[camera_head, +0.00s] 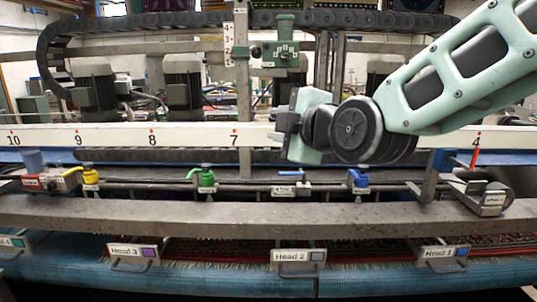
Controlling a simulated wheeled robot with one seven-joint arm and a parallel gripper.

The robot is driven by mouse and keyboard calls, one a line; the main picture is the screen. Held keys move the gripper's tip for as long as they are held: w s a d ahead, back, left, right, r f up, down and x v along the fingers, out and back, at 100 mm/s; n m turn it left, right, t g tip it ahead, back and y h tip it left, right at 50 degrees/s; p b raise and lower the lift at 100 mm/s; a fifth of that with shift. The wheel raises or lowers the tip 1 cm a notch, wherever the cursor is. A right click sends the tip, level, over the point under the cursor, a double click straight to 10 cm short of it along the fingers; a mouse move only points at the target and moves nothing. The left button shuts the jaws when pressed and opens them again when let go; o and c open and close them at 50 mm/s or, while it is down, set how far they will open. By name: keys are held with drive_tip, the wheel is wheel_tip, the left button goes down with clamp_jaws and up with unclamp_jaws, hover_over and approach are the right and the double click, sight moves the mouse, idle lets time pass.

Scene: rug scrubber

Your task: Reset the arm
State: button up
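My arm reaches in from the upper right, mint green with dark round joints. Its end, my gripper (284,125), is in front of the white numbered rail (190,135), between the 7 and the valves' right side. It appears as a grey and mint block seen from behind and the side. The fingers cannot be made out, so open or shut does not show. No held object is visible.
A grey beam (200,213) crosses in front. Behind it are a yellow valve (90,176), a green valve (207,182) and a blue valve (359,180). Labelled handles, including Head 2 (298,257), hang below. A green post device (284,52) stands behind.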

drive_tip(key=s+d+f+m+g+h+b, duration=0.1)
drive_tip(key=s+f+m+g+b, duration=0.2)
drive_tip(key=s+f, duration=0.55)
drive_tip(key=s+d+f+m+g+h+b, duration=0.1)
drive_tip(key=s+f+m+g+b, duration=0.3)
drive_tip(key=f, duration=0.7)
drive_tip(key=s+d+f+m+g+h, duration=0.2)
drive_tip(key=s+d+f, duration=0.3)
drive_tip(key=s, duration=0.3)
drive_tip(key=s+d+f+m+g+h+b, duration=0.1)
drive_tip(key=s+d+f+m+g+h, duration=0.2)
drive_tip(key=s+d+f+g, duration=0.2)
drive_tip(key=s, duration=0.3)
drive_tip(key=shift+f+m, duration=0.4)
